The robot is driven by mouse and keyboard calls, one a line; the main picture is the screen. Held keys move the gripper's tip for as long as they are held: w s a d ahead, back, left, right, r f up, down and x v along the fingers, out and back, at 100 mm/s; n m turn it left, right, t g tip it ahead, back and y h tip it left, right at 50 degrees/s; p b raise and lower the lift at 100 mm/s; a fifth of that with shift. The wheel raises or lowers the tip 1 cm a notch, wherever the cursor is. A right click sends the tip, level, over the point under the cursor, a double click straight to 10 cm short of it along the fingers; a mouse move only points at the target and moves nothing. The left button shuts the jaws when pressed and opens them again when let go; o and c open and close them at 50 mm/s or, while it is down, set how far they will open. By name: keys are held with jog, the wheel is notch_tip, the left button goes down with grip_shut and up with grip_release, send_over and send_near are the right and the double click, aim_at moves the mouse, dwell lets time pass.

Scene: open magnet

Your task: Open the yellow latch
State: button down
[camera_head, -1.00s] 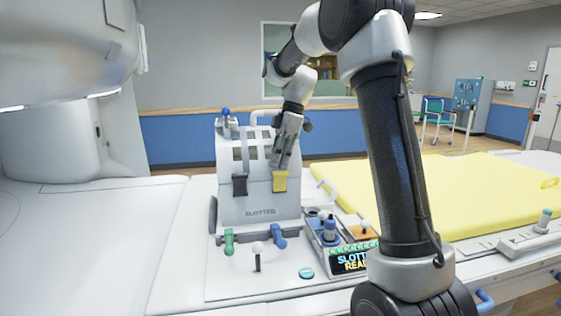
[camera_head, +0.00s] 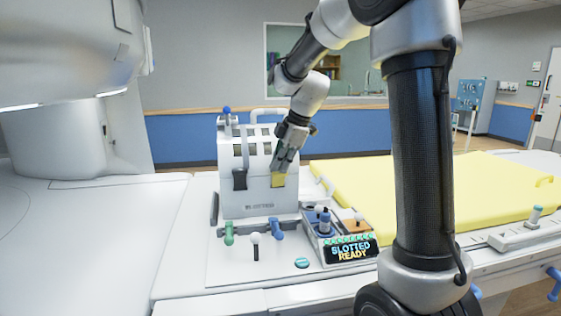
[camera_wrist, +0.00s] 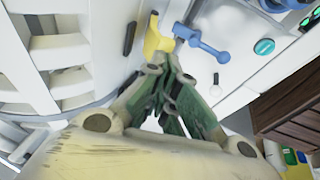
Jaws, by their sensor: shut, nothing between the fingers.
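The yellow latch (camera_head: 278,181) is on the right front of the light grey slotted box (camera_head: 240,203). It also shows in the wrist view (camera_wrist: 155,40), just beyond my fingertips. My gripper (camera_head: 279,167) is shut and empty, its tips pointing down at the latch's upper part and hiding some of it. In the wrist view the gripper (camera_wrist: 168,55) has its fingers together right beside the latch; I cannot tell if they touch it. A dark latch (camera_head: 240,180) hangs to the left on the same box.
Below the box are a green handle (camera_head: 229,233), a blue handle (camera_head: 276,229) and a white-knobbed lever (camera_head: 255,245). A display (camera_head: 350,252) reads "SLOTTED READY". A yellow mat (camera_head: 440,190) lies to the right. A large white machine (camera_head: 60,130) stands at the left.

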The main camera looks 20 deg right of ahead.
jog(key=s+a+f+t, duration=0.1)
jog(key=s+f+t, duration=0.1)
jog(key=s+f, duration=0.3)
notch_tip(320, 180, down, 2)
jog(key=shift+s+f, duration=0.1)
jog(key=shift+s, duration=0.05)
dwell(0.3)
dwell(1.3)
jog(key=shift+w+d, duration=0.15)
jog(key=shift+w, duration=0.65)
